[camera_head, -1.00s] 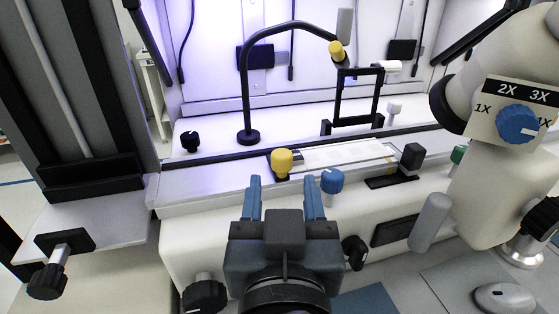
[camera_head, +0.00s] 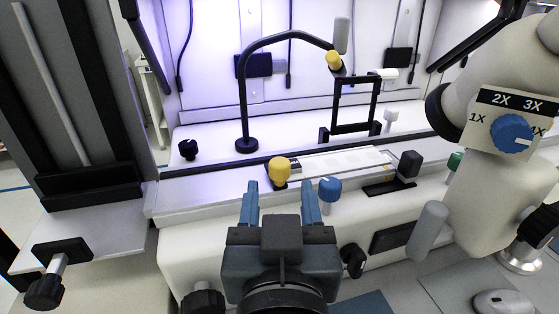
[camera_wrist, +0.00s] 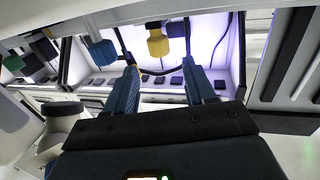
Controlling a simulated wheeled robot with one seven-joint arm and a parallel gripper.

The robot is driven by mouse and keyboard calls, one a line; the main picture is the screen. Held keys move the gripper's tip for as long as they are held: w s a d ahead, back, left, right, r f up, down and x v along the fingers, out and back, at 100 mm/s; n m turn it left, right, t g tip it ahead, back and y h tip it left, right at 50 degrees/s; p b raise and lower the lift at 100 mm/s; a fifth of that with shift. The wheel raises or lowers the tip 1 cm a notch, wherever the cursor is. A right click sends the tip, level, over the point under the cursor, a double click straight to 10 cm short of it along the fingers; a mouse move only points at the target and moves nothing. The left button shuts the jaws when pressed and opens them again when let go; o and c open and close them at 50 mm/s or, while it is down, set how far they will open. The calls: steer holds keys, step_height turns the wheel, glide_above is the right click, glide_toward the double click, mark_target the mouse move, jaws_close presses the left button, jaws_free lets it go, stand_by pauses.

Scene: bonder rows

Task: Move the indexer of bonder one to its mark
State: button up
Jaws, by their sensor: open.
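The frames do not label which part is the indexer. A yellow knob (camera_head: 279,170) stands at the left end of a pale strip (camera_head: 335,163) on the bonder's deck. A blue knob (camera_head: 329,189) with a white mark sits on the front to its right. In the wrist view, the yellow knob (camera_wrist: 158,42) shows beyond the fingertips, the blue knob (camera_wrist: 100,48) left.
A black curved arm (camera_head: 243,95) with a yellow tip rises behind the deck, beside a black frame (camera_head: 355,105). A large white microscope body (camera_head: 500,170) with a blue dial crowds the right. Black knobs (camera_head: 353,260) stick out of the front panel.

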mark_target(279, 170)
steer(key=w+p, duration=0.1)
steer(key=w, duration=0.6)
steer(key=shift+w+p, duration=0.3)
jaws_close()
stand_by(0.4)
